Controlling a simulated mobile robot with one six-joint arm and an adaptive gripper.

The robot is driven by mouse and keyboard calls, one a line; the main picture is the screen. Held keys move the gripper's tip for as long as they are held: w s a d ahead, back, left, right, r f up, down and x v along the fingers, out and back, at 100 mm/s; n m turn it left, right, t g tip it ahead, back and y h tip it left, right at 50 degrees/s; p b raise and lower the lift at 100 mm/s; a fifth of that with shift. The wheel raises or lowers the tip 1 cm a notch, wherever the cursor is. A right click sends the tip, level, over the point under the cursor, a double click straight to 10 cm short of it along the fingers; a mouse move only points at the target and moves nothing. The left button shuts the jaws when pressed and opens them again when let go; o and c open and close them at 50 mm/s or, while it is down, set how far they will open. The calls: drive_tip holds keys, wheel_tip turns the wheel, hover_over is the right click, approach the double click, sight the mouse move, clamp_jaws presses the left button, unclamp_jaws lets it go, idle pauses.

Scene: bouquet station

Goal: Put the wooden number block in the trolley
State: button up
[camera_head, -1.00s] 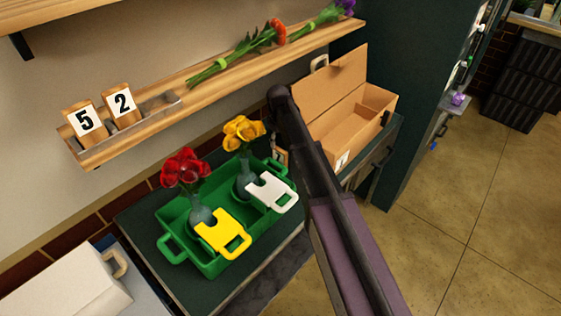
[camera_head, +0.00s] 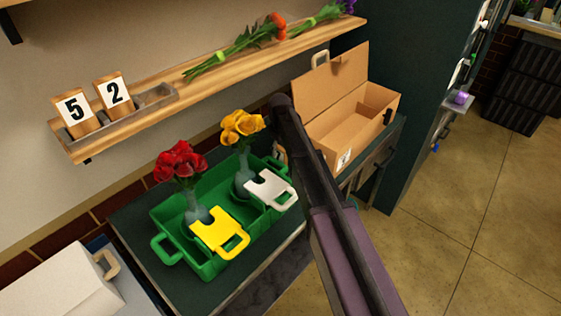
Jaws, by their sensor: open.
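Two wooden number blocks stand side by side at the left end of the wall shelf, the block marked 5 (camera_head: 75,110) and the block marked 2 (camera_head: 115,92). They lean back slightly in a shallow holder (camera_head: 152,103). A small white label (camera_head: 344,159), its mark too small to read, shows at the front of the cardboard box. My arm crosses the middle of the picture; its gripper is hidden. No trolley can be made out for certain; a dark green-topped stand (camera_head: 135,215) is below the shelf.
A green carrier (camera_head: 192,262) on the stand holds two vases with red flowers (camera_head: 180,165) and yellow flowers (camera_head: 242,127). An open cardboard box (camera_head: 347,125) stands to its right. Cut flowers (camera_head: 235,48) lie on the shelf (camera_head: 200,88). The floor (camera_head: 490,220) at right is clear.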

idle(0.4)
clamp_jaws()
drive_tip(key=shift+r, duration=0.2)
wheel_tip(320, 180, up, 10)
drive_tip(key=p, duration=1)
drive_tip(key=shift+f, duration=0.2)
idle(0.6)
